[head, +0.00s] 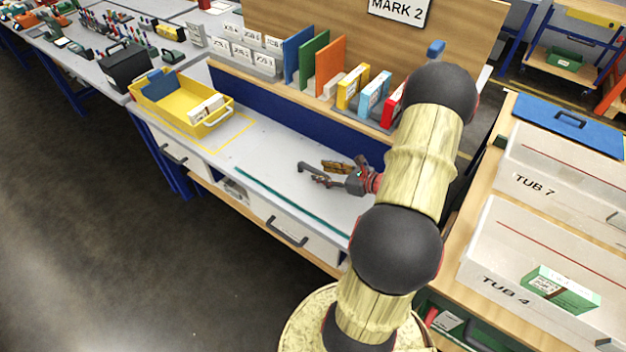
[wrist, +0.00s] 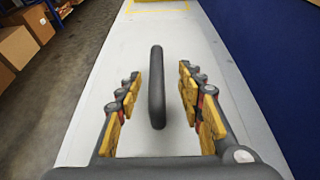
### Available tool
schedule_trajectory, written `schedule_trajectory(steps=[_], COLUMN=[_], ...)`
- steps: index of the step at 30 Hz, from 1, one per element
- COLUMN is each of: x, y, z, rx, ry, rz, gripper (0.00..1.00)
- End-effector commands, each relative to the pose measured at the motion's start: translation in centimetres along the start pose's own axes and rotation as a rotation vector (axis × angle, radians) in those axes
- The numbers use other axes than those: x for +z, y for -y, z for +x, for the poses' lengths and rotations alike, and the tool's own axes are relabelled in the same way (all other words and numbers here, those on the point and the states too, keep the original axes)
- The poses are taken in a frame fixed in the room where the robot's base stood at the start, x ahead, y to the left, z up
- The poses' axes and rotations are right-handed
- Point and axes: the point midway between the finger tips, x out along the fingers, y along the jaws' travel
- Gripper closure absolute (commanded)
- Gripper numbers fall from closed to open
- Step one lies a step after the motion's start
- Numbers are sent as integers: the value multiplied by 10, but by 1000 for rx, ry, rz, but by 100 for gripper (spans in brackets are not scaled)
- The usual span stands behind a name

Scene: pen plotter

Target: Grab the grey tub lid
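My gripper (head: 325,172) is over the pale workbench (head: 270,150). In the wrist view its yellow-padded fingers (wrist: 158,80) are spread wide. A dark grey bar (wrist: 157,100), which looks like a lid handle, lies lengthwise between them, with a gap on both sides. The fingers do not touch it. I cannot make out the edges of a grey lid against the pale bench top. In the head view the gripper partly hides this spot.
A yellow bin (head: 180,115) stands left on the bench. Binders (head: 318,65) and small boxes line the shelf behind it, above a blue panel (wrist: 245,35). TUB 7 (head: 560,165), TUB 4 (head: 510,255) and a blue lid (head: 545,118) are at right. Bench between gripper and bin is clear.

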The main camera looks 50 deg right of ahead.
Motion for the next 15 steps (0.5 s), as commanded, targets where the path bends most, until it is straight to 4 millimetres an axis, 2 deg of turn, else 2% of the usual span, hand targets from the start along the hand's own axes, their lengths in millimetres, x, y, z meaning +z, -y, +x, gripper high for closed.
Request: schedule_trajectory(steps=[3, 7, 15], x=[2, 2, 4], y=[-5, -5, -4], z=[19, 35, 40], rx=[4, 4, 1], ry=[-1, -1, 0], rz=[-4, -3, -2], gripper=[62, 62, 62])
